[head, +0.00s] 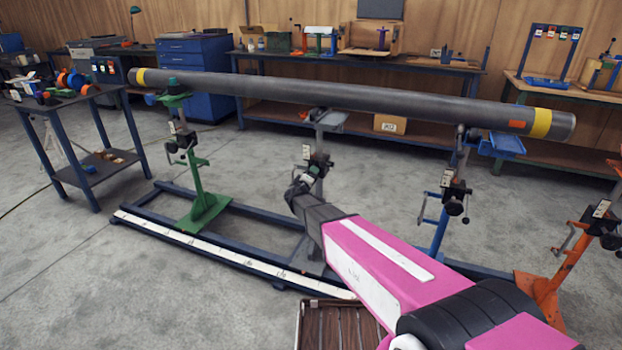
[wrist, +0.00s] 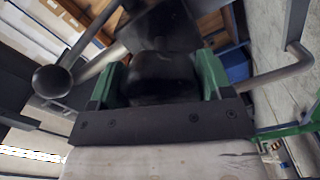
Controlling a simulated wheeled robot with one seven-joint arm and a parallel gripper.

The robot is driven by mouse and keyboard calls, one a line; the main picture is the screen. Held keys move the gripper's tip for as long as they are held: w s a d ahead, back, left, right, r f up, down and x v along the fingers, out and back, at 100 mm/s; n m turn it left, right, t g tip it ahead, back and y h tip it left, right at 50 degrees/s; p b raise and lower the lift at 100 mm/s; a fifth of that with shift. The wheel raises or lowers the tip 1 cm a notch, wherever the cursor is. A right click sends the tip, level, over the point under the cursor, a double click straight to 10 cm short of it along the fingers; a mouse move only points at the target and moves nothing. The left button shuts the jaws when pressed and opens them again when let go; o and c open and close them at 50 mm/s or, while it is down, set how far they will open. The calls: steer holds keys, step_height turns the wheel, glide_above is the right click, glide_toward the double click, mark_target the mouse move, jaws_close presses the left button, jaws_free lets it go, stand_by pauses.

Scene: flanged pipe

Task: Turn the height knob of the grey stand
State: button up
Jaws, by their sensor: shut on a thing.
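The grey stand (head: 321,155) stands in the middle of the rail frame, under the long pipe (head: 340,94). My gripper (head: 306,178) reaches the stand at about mid height. In the wrist view, the green fingers of my gripper (wrist: 160,85) are on both sides of a round black knob (wrist: 160,72) and shut on it. The knob is mostly hidden by my gripper in the head view. A crank handle with a ball end (wrist: 52,80) is beside the gripper on the left in the wrist view.
A green stand (head: 203,190) and a blue stand (head: 440,225) flank the grey one on the rail frame (head: 235,258). An orange stand (head: 560,270) is at the right. A cart (head: 90,165) stands at the left. The floor at front left is clear.

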steer(key=n, duration=0.5)
steer(key=shift+n, duration=0.4)
stand_by(0.4)
steer(key=o, duration=0.9)
steer(key=shift+s+r, duration=0.1)
steer(key=shift+s, duration=0.05)
steer(key=v, duration=1)
steer(key=shift+s+a, duration=0.15)
steer(key=shift+s, duration=0.15)
